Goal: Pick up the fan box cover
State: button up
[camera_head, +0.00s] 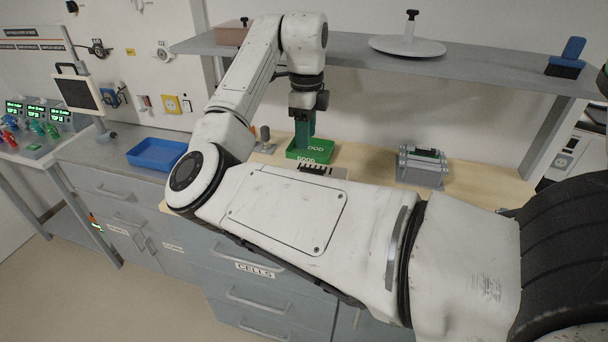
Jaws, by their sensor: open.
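I cannot tell for sure which thing is the fan box cover. A grey box-like fixture (422,167) with a green part on top stands on the wooden bench at the right. A white round plate with a black knob (407,46) lies on the shelf above. My gripper (304,138) points down over a green tray (310,151) marked GOOD, left of the grey fixture. It is open. A dark green upright piece shows at its fingers; I cannot tell whether it is part of the gripper. The fingertips are small and partly hidden.
The grey shelf (350,48) hangs over the bench, with a pinkish box (232,34) and a blue brush (567,58). A blue tray (157,154) and a tilted screen (79,93) are at the left. Bare bench lies between green tray and grey fixture.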

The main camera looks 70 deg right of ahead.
send_over(308, 169)
jog(key=f, duration=0.4)
jog(key=shift+w, duration=0.35)
jog(key=shift+s+f+p, duration=0.15)
jog(key=shift+f+p, duration=0.25)
jog(key=shift+f, duration=0.95)
jog(key=shift+s+f+p, duration=0.15)
jog(key=shift+f+p, duration=0.2)
jog(key=shift+f, duration=1)
jog(key=shift+c, duration=0.2)
grip_shut()
